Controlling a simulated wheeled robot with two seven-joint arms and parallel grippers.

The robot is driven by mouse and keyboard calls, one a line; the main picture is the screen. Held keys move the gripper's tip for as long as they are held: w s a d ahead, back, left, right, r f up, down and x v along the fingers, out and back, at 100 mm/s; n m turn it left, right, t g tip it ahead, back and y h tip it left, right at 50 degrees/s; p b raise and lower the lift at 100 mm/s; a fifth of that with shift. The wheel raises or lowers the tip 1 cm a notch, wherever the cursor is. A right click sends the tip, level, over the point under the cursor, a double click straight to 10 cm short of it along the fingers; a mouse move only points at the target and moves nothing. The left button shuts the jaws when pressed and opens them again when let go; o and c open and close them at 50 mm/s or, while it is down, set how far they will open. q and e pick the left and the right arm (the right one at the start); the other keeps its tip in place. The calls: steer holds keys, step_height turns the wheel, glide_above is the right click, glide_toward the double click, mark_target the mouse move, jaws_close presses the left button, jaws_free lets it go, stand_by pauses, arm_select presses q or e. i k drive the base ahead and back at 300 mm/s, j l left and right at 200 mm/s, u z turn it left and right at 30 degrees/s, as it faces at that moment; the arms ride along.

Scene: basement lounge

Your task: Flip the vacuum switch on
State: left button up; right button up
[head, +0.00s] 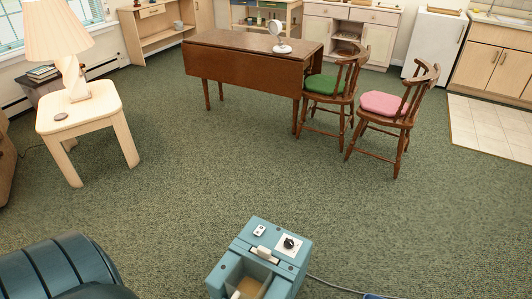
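A boxy teal machine (294,268), which looks like the vacuum, stands at the bottom centre of the head view, cut off by the lower edge. Its top carries a small white plate with a switch (260,231) at the back left. A black knob (290,243) on a white square plate is to the right of that. A pale latch or handle (265,254) sits in front, above an open recess. I cannot tell the switch's position. Neither of my grippers is in view.
A grey cord (336,286) runs right from the machine across green carpet. A ribbed teal rounded object (62,270) fills the bottom left. A pale side table (84,112) with a lamp stands left. A drop-leaf table (240,68) and chairs stand behind. The middle carpet is clear.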

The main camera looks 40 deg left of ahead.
mark_target(258, 231)
steer(key=u, duration=1.2)
steer(key=j+z, duration=0.65)
steer(key=j, duration=0.15)
